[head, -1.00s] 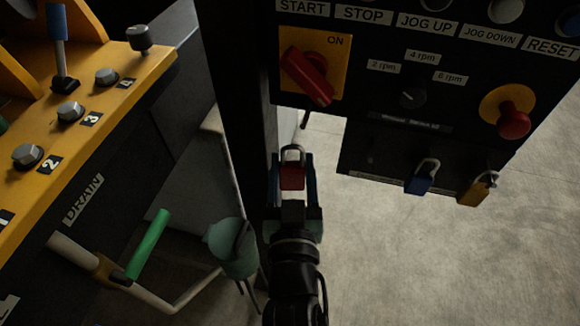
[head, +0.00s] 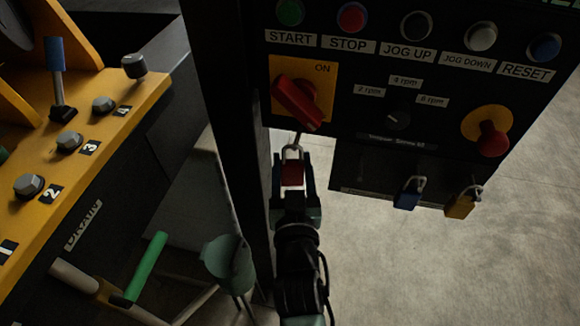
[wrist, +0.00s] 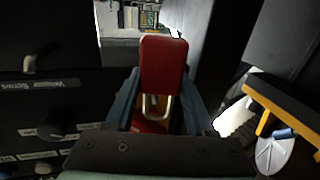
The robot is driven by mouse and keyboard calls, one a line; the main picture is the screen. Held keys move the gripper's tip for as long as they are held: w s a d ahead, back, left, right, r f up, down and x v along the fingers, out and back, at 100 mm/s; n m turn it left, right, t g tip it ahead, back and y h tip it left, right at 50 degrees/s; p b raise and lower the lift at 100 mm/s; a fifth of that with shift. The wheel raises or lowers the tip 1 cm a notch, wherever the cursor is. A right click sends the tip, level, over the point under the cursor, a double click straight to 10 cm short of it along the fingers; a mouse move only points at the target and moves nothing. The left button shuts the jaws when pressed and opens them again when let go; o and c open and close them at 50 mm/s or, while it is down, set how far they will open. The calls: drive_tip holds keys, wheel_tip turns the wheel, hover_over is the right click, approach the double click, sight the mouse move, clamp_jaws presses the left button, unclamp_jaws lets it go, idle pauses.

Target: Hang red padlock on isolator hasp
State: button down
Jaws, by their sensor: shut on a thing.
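The red padlock (head: 292,175) is gripped by its body in my gripper (head: 292,184), upright with its shackle up. My gripper is shut on it, just below the isolator.
A blue padlock (head: 407,196) and a yellow padlock (head: 459,206) hang on the lower ledge to the right. A red emergency knob (head: 494,138) sticks out above them. A dark post (head: 228,120) stands close left of my gripper. A green-handled lever (head: 147,265) is lower left.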

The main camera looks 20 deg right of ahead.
drive_tip(key=shift+w+d+r+p, duration=0.1)
drive_tip(key=shift+w+d+p, duration=0.35)
drive_tip(key=shift+w, duration=0.1)
drive_tip(key=shift+w+d+p, duration=0.3)
drive_tip(key=shift+w+p, duration=0.1)
drive_tip(key=shift+w, duration=0.15)
drive_tip(key=shift+w+d+f, duration=0.35)
drive_tip(key=shift+w+f, duration=0.2)
drive_tip(key=shift+f, duration=0.15)
drive_tip(key=shift+c, duration=0.8)
unclamp_jaws()
drive_tip(key=shift+f, duration=0.1)
drive_tip(key=shift+s, duration=0.1)
